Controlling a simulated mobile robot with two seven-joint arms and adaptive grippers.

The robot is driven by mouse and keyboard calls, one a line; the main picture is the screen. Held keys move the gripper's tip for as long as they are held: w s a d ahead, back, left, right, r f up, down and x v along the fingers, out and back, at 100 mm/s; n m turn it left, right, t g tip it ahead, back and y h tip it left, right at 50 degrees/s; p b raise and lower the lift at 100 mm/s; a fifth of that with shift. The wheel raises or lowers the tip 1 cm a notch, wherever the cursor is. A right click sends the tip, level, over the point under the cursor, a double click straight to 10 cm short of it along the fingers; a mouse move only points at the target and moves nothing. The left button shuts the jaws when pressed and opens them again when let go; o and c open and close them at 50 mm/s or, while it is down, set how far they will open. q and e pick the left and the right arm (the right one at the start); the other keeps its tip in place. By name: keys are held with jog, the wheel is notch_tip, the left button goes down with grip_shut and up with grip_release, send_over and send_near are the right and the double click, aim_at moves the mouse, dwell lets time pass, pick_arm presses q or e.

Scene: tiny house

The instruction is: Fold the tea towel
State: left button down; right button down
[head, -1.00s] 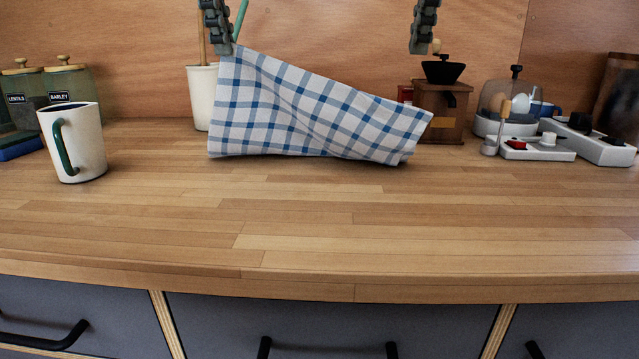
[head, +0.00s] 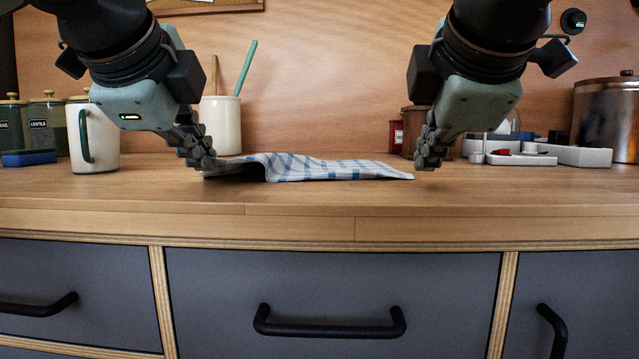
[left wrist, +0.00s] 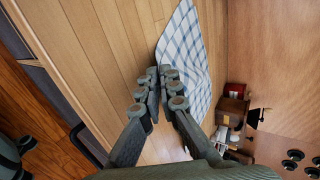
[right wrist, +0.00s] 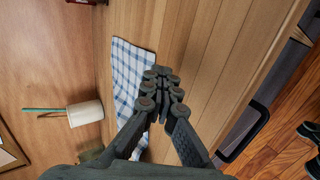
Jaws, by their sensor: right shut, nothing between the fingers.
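The tea towel (head: 325,169), white with blue checks, lies on the counter, its left part raised in a low arch with a shadowed underside. My left gripper (head: 205,165) is at the towel's left corner, its fingers close together and seemingly pinching the cloth; the exact grip is hard to see. In the left wrist view the towel (left wrist: 188,50) spreads from beside the fingertips (left wrist: 160,70). My right gripper (head: 428,162) is shut and empty just right of the towel's right end. In the right wrist view the towel (right wrist: 130,75) lies beside the shut fingertips (right wrist: 161,70).
A white mug (head: 100,140) stands at the left. A white utensil pot (head: 222,125) stands behind my left gripper. A grinder, white gadgets (head: 575,156) and a copper canister (head: 607,118) fill the back right. The counter's front strip (head: 320,198) is clear.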

pick_arm(q)
jog(key=c, duration=2.2)
grip_release()
jog(key=shift+f, duration=0.1)
